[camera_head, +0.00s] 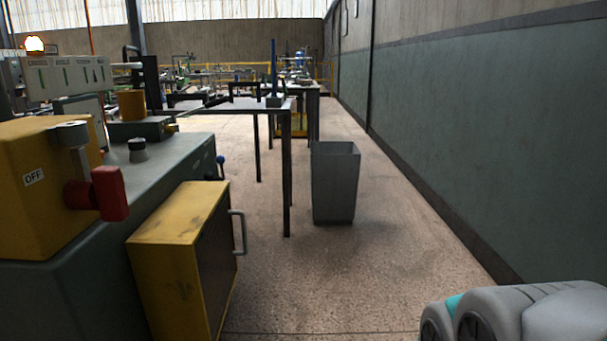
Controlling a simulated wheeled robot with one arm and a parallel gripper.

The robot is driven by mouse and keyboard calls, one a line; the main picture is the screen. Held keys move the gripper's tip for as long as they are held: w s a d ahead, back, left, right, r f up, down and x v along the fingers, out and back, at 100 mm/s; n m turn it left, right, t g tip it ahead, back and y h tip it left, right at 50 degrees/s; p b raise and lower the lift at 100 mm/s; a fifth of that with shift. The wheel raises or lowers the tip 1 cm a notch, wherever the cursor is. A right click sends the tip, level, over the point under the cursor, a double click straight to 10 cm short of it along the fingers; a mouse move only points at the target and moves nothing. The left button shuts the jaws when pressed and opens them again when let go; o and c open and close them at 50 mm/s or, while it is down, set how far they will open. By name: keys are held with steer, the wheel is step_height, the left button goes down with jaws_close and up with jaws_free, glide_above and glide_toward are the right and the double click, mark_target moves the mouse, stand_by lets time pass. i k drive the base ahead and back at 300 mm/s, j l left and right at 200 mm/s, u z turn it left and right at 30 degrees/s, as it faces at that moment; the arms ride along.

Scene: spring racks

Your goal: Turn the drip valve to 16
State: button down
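I cannot pick out for sure which part is the drip valve, and I cannot read a number 16 anywhere. A pale panel (65,76) with several green marks and small unreadable labels is above. My gripper is not in view; only a grey and teal part of my arm shows at the lower right.
A yellow cabinet (173,235) with a grey handle juts from the machine front. A dark metal table (235,106) and a grey bin (335,182) stand beyond. A green-grey wall (480,130) runs along the right.

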mark_target(169, 128)
steer(key=u, duration=1.45)
steer(key=i+l, duration=0.15)
steer(key=l, duration=0.25)
steer(key=i+l, duration=0.15)
steer(key=l, duration=0.25)
steer(key=i+l, duration=0.1)
steer(key=l, duration=0.25)
